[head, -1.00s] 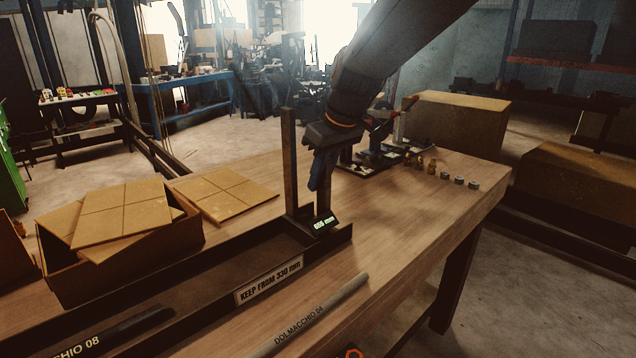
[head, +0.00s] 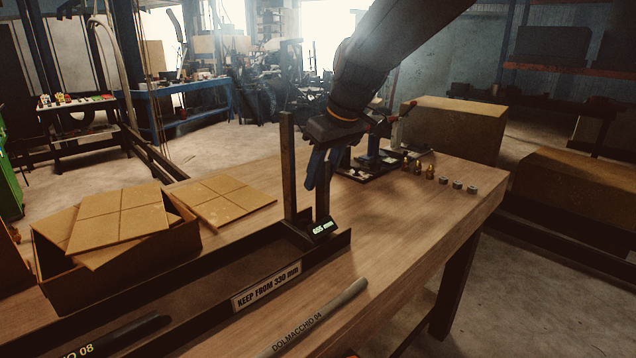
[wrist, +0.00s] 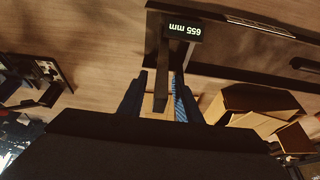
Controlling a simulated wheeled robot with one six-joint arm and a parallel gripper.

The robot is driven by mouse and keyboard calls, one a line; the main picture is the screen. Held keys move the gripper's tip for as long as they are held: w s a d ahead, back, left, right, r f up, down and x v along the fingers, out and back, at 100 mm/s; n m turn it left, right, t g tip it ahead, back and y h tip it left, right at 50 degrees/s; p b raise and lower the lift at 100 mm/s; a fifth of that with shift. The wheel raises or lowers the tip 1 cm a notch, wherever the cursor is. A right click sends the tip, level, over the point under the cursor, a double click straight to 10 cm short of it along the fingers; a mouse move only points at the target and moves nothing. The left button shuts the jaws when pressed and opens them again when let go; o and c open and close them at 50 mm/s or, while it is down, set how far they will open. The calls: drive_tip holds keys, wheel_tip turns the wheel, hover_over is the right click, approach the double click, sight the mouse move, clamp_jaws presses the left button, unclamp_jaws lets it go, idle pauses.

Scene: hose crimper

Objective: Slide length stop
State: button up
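The length stop is a dark slide with a lit display (head: 323,228) on the dark measuring trough (head: 190,290). The display reads 655 mm, upside down in the wrist view (wrist: 184,30). An upright dark post (wrist: 161,85) rises behind the display. My gripper (head: 316,175) is at this post, pointing down. In the wrist view its blue fingers (wrist: 159,100) stand apart, one on each side of the post, with narrow gaps showing. Part of the post is hidden by the fingers in the head view.
A taller post (head: 289,165) stands just left of my gripper. A label (head: 266,287) on the trough reads KEEP FROM 330 mm. A grey hose (head: 315,320) lies in front, a dark hose (head: 115,335) in the trough. A cardboard box (head: 110,255) stands at left; small fittings (head: 430,172) at right.

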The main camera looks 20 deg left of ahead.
sight(328, 160)
drive_tip(key=b+v, duration=0.1)
drive_tip(key=v, duration=0.4)
drive_tip(key=shift+s+r, duration=0.1)
drive_tip(key=shift+r, duration=0.25)
